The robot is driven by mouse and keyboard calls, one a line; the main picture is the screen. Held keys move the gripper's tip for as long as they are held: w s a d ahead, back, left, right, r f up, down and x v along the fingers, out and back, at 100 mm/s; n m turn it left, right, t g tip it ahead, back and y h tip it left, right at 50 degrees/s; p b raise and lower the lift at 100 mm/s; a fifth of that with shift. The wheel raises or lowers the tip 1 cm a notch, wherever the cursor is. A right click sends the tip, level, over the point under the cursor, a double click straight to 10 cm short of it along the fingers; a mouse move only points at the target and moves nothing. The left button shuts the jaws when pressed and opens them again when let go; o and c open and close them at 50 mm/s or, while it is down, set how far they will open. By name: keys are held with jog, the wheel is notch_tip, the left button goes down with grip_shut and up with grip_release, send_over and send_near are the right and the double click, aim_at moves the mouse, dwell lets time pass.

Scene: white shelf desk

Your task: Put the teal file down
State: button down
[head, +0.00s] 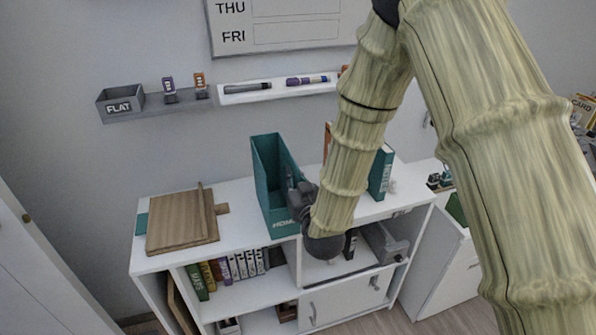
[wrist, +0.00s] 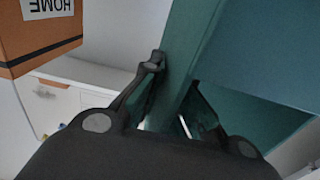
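The teal file (head: 268,185) stands upright above the left-middle of the white desk top in the head view, with a label low on its front. Its base overlaps the desk's front edge, and I cannot tell whether it touches the top. My gripper (head: 298,195) is at its right side. In the wrist view the fingers of my gripper (wrist: 172,75) lie on either side of a teal wall of the file (wrist: 225,60), closed on it. The far fingertip is partly hidden by that wall.
A wooden board (head: 180,222) lies on the white desk top (head: 235,195) to the left. A teal box (head: 381,172) stands at the right, and an orange file (wrist: 40,40) shows in the wrist view. A wall ledge (head: 160,108) holds small items. Books (head: 225,270) fill the shelf below.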

jog(key=w+d+f+p, duration=0.1)
jog(key=w+f+p, duration=0.1)
jog(key=w+f, duration=0.2)
jog(key=shift+w+d+p, duration=0.3)
jog(key=shift+w+p, duration=0.1)
jog(key=shift+w, duration=0.95)
jog(key=shift+f, duration=0.25)
jog(key=c, duration=1.6)
grip_release()
jog(key=shift+c, duration=0.2)
jog(key=shift+r, duration=0.1)
jog(key=b+v, duration=0.3)
jog(key=v, duration=0.9)
jog(key=shift+r, duration=0.1)
